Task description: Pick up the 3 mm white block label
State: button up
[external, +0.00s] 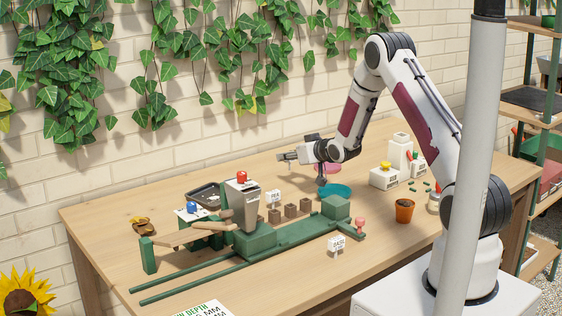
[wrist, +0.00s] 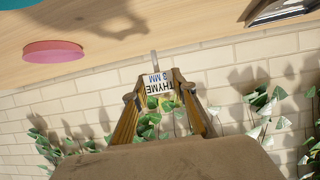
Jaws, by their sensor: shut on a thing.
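The white block label (wrist: 159,86) is between my fingertips in the wrist view. Its dark print appears upside down and reads THYME, with what looks like 3 MM below. A thin pale stem extends from it toward the table side. My gripper (wrist: 156,93) is shut on the label, with a finger on either side. In the external view my gripper (external: 288,156) is raised above the table and points left. The label is too small to make out clearly there.
A green rail fixture (external: 288,237) with a grey hopper (external: 242,203) stands left of centre. White label signs (external: 273,196) (external: 336,244), brown blocks and a terracotta pot (external: 404,211) stand nearby. The ivy wall is behind.

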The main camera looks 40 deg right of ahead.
jog(key=shift+r, duration=2.4)
